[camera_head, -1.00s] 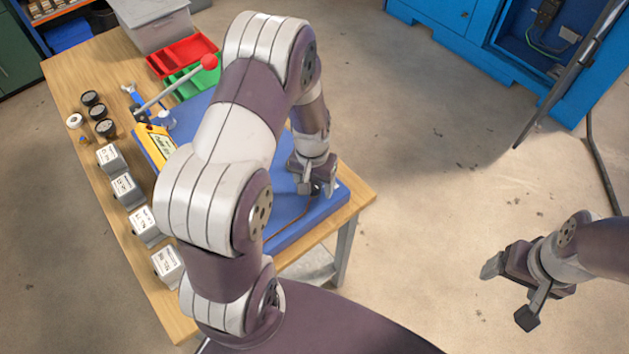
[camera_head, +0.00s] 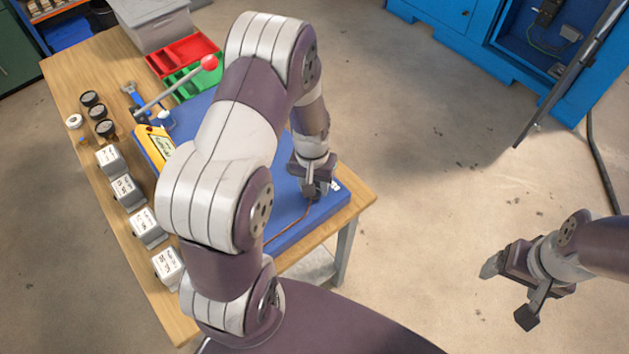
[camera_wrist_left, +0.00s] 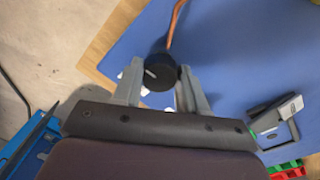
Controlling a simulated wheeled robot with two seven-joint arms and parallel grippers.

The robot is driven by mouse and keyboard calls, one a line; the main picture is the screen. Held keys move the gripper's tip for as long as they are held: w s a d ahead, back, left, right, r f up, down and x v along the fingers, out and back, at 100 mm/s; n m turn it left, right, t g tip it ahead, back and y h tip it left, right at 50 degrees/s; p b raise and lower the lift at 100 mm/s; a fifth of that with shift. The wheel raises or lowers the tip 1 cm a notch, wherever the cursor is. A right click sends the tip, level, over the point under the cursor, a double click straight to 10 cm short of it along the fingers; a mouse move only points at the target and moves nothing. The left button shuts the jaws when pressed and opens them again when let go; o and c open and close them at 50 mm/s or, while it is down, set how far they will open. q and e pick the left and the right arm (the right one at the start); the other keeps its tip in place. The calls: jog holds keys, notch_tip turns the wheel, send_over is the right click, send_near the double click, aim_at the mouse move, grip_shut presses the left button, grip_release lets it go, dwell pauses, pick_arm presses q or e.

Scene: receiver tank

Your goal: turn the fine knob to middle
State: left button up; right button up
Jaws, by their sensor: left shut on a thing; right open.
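The fine knob (camera_wrist_left: 160,73) is round and black with a pale pointer line, and it shows between the fingers in the left wrist view. My left gripper (camera_wrist_left: 160,80) is shut on it, one finger on each side. In the head view my left gripper (camera_head: 312,188) is low over the right end of the blue panel (camera_head: 285,226), and the fingers mostly hide the knob there. My right gripper (camera_head: 506,293) is open and empty over the floor, off the table's right side.
The wooden table (camera_head: 62,68) also holds a yellow device (camera_head: 150,142), a red-tipped lever (camera_head: 208,63), red (camera_head: 182,55) and green bins, dark round gauges and several grey labelled blocks. A blue cabinet (camera_head: 460,50) stands at the back right. My left arm hides much of the panel.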

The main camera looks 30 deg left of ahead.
pick_arm(q)
jog(key=n+p, duration=0.2)
jog(key=n, duration=0.1)
jog(key=n+p, duration=0.1)
jog(key=n, duration=0.1)
jog(key=shift+r, duration=0.25)
jog(key=n+p, duration=0.2)
jog(key=n, duration=0.1)
jog(key=shift+n+p, duration=0.3)
jog(key=shift+n, duration=0.1)
jog(key=n+p, duration=0.5)
jog(key=shift+r, duration=0.1)
jog(key=shift+d+f+n+p, duration=0.15)
jog(key=shift+n+p, duration=0.45)
jog(key=shift+n, duration=0.3)
jog(key=shift+a+f+n+p, duration=0.1)
jog(key=shift+n+p, duration=0.5)
jog(key=shift+n, duration=0.3)
jog(key=o, duration=0.9)
jog(key=shift+o, duration=0.8)
jog(key=shift+d, duration=0.1)
